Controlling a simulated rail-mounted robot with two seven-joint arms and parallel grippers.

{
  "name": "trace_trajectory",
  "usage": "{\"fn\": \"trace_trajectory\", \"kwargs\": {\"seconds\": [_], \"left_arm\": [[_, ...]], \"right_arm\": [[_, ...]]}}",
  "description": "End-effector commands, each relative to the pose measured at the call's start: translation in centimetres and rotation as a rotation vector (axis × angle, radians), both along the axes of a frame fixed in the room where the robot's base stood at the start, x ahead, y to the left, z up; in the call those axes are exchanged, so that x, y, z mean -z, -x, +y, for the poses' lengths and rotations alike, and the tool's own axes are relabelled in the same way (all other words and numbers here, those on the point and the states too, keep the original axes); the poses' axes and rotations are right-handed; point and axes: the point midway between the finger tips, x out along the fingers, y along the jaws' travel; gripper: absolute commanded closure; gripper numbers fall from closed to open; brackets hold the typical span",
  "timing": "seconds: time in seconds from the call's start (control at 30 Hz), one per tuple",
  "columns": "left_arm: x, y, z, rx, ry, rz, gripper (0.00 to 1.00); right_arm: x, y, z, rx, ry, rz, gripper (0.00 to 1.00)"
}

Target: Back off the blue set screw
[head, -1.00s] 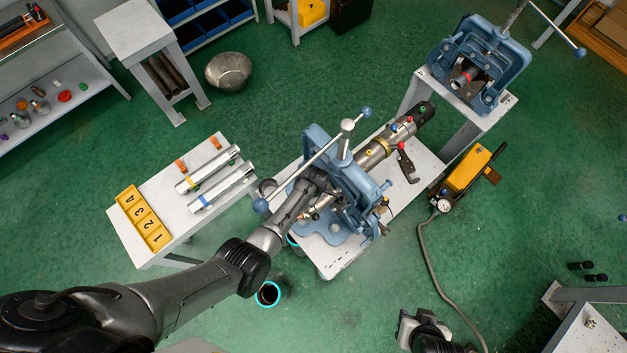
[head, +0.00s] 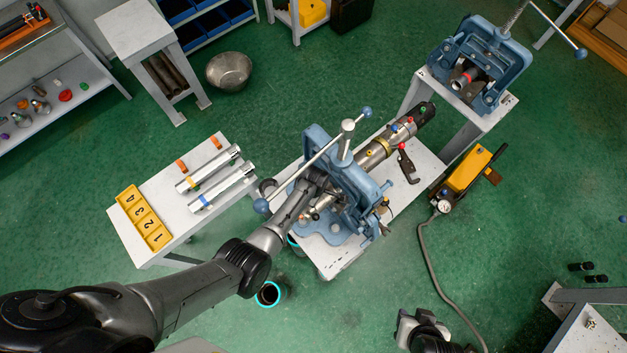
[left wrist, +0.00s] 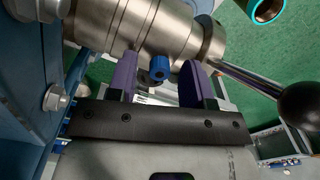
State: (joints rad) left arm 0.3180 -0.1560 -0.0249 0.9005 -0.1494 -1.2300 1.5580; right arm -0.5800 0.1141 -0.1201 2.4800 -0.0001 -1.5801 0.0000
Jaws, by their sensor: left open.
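In the left wrist view a blue set screw (left wrist: 160,68) sticks out of the side of a steel pipe fitting (left wrist: 150,25). My left gripper (left wrist: 159,80) is open, with one purple finger on each side of the screw; I cannot tell whether either touches it. In the head view my left gripper is at the near side of the middle blue vise (head: 345,175), largely hidden by my arm and the vise. The steel pipe (head: 375,153) runs through that vise. My right gripper (head: 420,325) is at the bottom edge, away from the vise; its fingers are unclear.
The vise's long handle (head: 325,155) crosses above my left wrist. Another blue vise (head: 485,60) stands at the upper right. A side table (head: 150,205) holds silver cylinders and a yellow numbered tray (head: 145,218). A yellow pump (head: 468,168) with a hose is on the floor.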

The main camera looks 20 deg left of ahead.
Motion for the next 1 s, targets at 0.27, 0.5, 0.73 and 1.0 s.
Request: {"fn": "trace_trajectory", "kwargs": {"seconds": [0.27,0.5,0.73,1.0], "left_arm": [[-1.1,-0.1,-0.1,0.000,0.001,-0.003,0.54],[-4.1,-0.1,-0.1,0.000,0.002,-0.003,0.54],[-6.5,0.0,0.0,0.000,0.000,-0.001,0.54],[-7.5,0.0,0.0,0.000,0.001,0.001,0.54]], "right_arm": [[0.3,0.0,-0.1,-0.003,0.004,0.000,0.57],[0.4,0.0,-0.3,-0.007,0.011,0.000,0.57],[0.5,0.0,-0.3,-0.007,0.011,0.000,0.57],[0.5,0.0,-0.2,-0.004,0.005,0.000,0.57]]}}
